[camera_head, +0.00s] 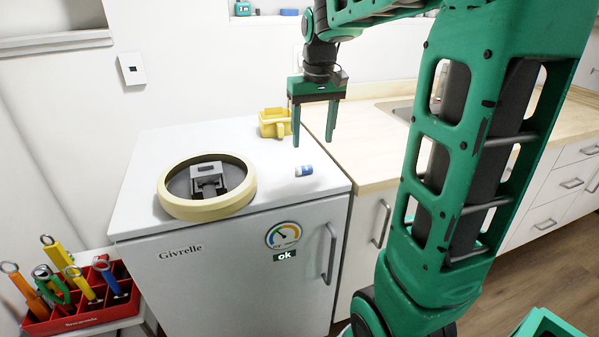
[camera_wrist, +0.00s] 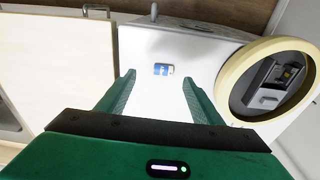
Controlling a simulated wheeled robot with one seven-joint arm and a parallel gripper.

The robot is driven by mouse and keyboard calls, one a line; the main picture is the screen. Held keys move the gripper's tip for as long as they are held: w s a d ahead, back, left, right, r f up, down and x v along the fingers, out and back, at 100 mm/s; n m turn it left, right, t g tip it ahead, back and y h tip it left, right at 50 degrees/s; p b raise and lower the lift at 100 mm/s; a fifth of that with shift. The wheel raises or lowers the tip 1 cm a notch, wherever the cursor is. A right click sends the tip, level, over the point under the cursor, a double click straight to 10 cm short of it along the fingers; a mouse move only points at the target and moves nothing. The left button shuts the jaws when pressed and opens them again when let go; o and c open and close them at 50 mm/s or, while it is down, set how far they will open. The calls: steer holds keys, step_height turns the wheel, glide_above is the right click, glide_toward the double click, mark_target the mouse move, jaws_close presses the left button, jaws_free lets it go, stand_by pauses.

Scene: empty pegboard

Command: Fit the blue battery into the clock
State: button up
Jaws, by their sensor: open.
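The blue and white battery (camera_head: 304,171) lies on its side on the white top of the fridge, near its front right. The round clock (camera_head: 207,186) lies face down with a cream rim, to the left of the battery, and its grey battery compartment faces up. My gripper (camera_head: 313,140) is open and empty, pointing down above the right side of the fridge top, behind the battery. In the wrist view the battery (camera_wrist: 163,69) shows beyond my open fingertips (camera_wrist: 158,80), and the clock (camera_wrist: 270,80) is at the right. Nothing is between the fingers.
A yellow container (camera_head: 274,123) stands at the back right of the fridge top (camera_head: 150,150). A wooden counter (camera_head: 362,150) adjoins on the right. A red caddy (camera_head: 85,305) of tools stands lower left. The fridge top between clock and battery is clear.

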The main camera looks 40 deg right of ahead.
steer(key=w, duration=0.1)
glide_above(307, 169)
step_height(307, 169, down, 5)
steer(key=shift+f, duration=0.1)
steer(key=shift+w+a+f, duration=0.1)
steer(key=shift+w+f, duration=0.1)
steer(key=shift+f, duration=0.65)
steer(key=shift+w+f, duration=0.15)
steer(key=shift+f, duration=0.75)
steer(key=shift+w+a+f, duration=0.1)
steer(key=shift+w+f, duration=0.1)
steer(key=shift+f, duration=0.65)
steer(key=shift+c, duration=0.3)
steer(key=c, duration=1.1)
